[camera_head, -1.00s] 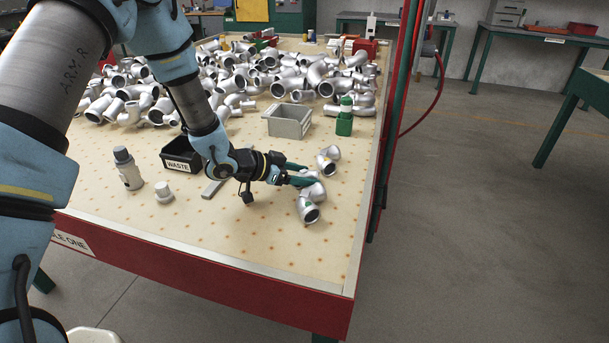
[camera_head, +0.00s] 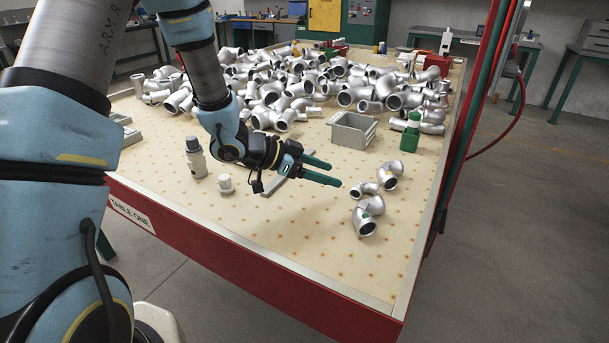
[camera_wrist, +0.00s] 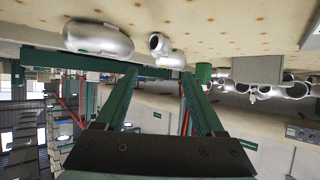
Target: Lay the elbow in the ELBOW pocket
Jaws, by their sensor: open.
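Two silver castings lie apart from the pile, on the right of the dotted table. I cannot tell for sure which is the elbow. Both also show upside down in the wrist view, a larger casting (camera_wrist: 98,38) and a smaller one (camera_wrist: 166,51). My gripper (camera_head: 335,175) is open and empty, left of both castings, with its green fingers pointing at them. No pocket marked ELBOW can be read in these frames.
A large pile of silver castings (camera_head: 300,85) covers the table's back. The front right is clear.

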